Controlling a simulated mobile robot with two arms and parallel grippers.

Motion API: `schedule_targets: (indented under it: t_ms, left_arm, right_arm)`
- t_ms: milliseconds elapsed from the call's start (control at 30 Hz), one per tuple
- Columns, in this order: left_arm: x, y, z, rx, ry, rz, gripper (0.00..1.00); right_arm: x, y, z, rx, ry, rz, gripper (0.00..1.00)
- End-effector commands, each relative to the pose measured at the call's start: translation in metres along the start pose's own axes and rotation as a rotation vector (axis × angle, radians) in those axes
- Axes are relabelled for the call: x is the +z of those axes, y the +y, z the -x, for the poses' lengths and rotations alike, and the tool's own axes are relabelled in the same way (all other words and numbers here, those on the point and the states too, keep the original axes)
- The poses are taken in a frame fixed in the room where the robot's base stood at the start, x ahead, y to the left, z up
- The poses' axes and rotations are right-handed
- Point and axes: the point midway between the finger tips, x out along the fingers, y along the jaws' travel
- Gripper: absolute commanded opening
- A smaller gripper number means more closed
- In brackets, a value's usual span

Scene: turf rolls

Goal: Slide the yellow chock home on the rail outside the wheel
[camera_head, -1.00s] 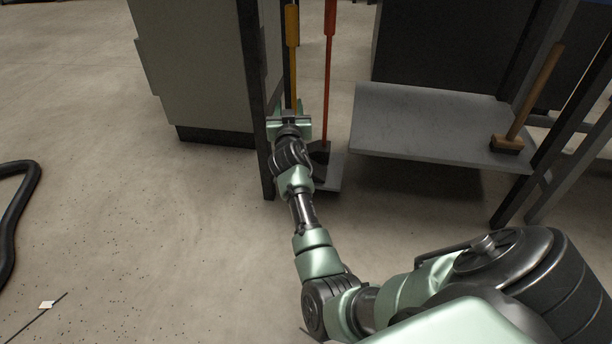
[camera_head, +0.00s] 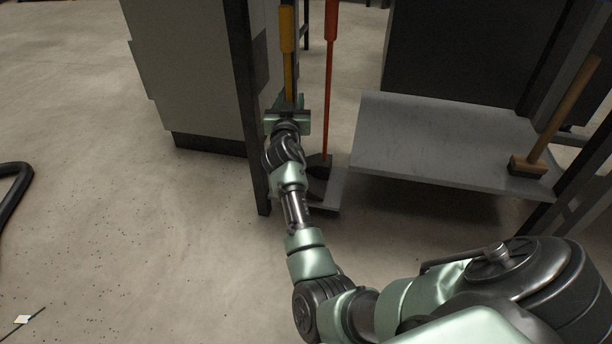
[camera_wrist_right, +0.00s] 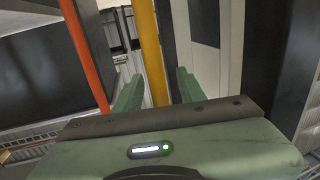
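No yellow chock, rail or wheel can be made out in these views. The one yellow thing is a long upright handle (camera_head: 287,45), standing beside a dark post; it also shows in the right wrist view (camera_wrist_right: 149,45). My right gripper (camera_head: 287,115) is at the lower part of this handle. In the wrist view its two green fingers (camera_wrist_right: 158,88) stand apart, one on each side of the handle, with a visible gap at the right finger. The handle's lower end is hidden behind the gripper. My left gripper is not in view.
A red-handled tool (camera_head: 329,80) with a dark head stands close right of my gripper. A dark post (camera_head: 247,110) and grey cabinet (camera_head: 190,75) are close on the left. A grey shelf (camera_head: 430,140) holds a wooden-handled brush (camera_head: 528,165). Floor at left is mostly clear, with a black hose (camera_head: 14,190).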

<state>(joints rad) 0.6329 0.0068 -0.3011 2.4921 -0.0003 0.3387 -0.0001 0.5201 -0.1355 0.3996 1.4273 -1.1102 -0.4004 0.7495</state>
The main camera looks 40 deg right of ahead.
Motion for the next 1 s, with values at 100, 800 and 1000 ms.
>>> schedule_targets:
  t_ms: [100, 800, 1000]
  left_arm:
    - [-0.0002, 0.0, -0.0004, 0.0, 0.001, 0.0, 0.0]
    - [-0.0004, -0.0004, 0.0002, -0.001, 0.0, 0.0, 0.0]
    - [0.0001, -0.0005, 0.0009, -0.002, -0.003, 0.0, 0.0]
  right_arm:
    - [-0.0003, -0.0001, 0.0, 0.0, 0.0, 0.0, 0.4]
    - [-0.0002, 0.0003, -0.0002, 0.0, 0.0, 0.001, 0.0]
    - [-0.0002, 0.0005, -0.0002, 0.0, 0.0, 0.001, 0.0]
